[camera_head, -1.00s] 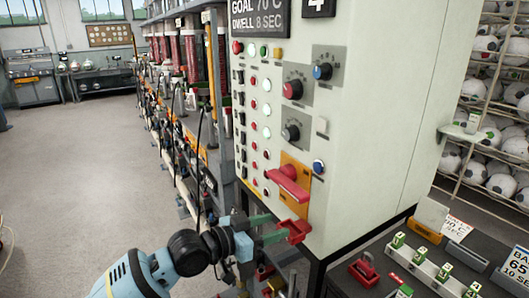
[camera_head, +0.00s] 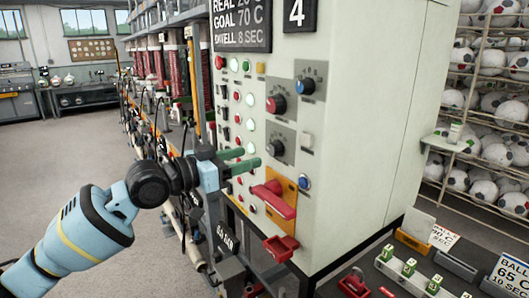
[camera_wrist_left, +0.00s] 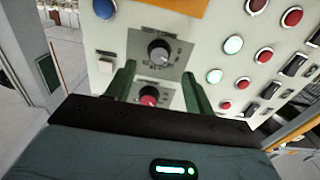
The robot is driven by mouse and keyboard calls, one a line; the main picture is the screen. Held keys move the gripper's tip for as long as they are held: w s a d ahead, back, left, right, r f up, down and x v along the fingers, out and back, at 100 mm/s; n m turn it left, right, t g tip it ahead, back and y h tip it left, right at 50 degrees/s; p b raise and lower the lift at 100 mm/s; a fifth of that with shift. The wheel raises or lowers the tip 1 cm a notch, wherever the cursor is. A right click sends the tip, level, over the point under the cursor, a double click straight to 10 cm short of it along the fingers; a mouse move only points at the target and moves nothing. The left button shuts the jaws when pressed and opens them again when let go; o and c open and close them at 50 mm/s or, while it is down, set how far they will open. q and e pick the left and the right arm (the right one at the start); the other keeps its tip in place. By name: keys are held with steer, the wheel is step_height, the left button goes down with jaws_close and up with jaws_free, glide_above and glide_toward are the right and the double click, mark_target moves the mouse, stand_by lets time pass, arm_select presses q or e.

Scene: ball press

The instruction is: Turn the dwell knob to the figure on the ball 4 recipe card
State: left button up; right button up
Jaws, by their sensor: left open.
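The press panel (camera_head: 330,150) carries a red knob (camera_head: 276,104), a blue knob (camera_head: 305,86) and a dark grey knob (camera_head: 277,148). I cannot read which knob is for dwell. The display (camera_head: 240,28) reads GOAL 70 C and DWELL 8 SEC, beside a plate "4" (camera_head: 296,13). My left gripper (camera_head: 251,157) is open and empty, its green fingers toward the panel, left of the grey knob. In the left wrist view the grey knob (camera_wrist_left: 159,51) and red knob (camera_wrist_left: 148,97) appear between the fingers, apart from them. My right gripper is out of view.
A red lever (camera_head: 274,198) on an orange plate and a red bracket (camera_head: 281,247) stick out below the knobs. Cards at lower right include one (camera_head: 510,275) reading BALL, 65, 10 SEC; its ball number is not legible. Open floor (camera_head: 60,165) lies left.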

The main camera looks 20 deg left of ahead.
mark_target(271, 151)
arm_select(q)
steer(key=shift+x, duration=3.2)
steer(key=shift+c, duration=0.2)
steer(key=c, duration=0.9)
